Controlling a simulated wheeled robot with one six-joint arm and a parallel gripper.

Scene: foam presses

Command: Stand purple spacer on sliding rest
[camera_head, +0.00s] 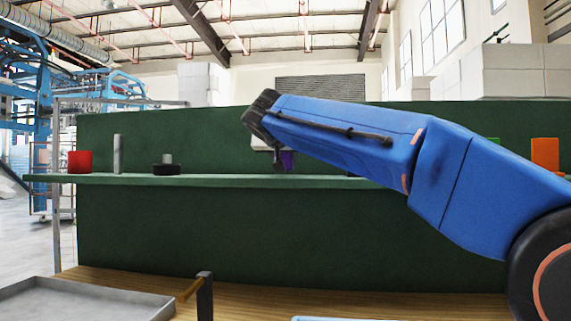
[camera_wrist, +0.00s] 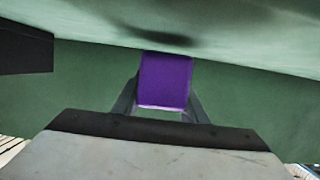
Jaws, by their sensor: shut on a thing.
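The purple spacer (camera_wrist: 165,80) is between the two dark fingers of my gripper (camera_wrist: 162,108) in the wrist view. I cannot make out which thing is the sliding rest.
The green shelf (camera_head: 225,181) bears a red block (camera_head: 80,162), a grey cylinder (camera_head: 118,154) and a black disc (camera_head: 166,170) at left, and an orange block (camera_head: 545,154) at right. Below, a metal tray (camera_head: 85,302) and a dark post (camera_head: 205,297) stand on a wooden bench.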

